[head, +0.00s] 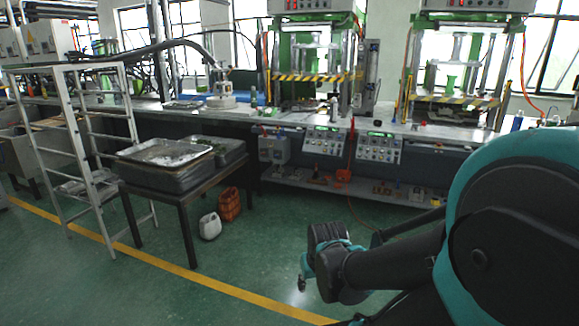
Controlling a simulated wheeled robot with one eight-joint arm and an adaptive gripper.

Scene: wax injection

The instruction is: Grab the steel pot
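I cannot clearly make out a steel pot in the head view. A pale, metallic, round-based object (222,97) stands on the long workbench (190,112) at the back; it is too small to tell whether it is the pot. My arm reaches in from the right, over the open floor. My gripper (302,284) is low near the bottom centre, small and dark, pointing down. It is well apart from the benches and touches nothing that I can see. Its fingers are too small to tell open from shut.
A white stepladder (82,160) stands at left beside a dark table with grey trays (165,153). Press machines (312,75) line the back bench. The green floor in the centre is clear.

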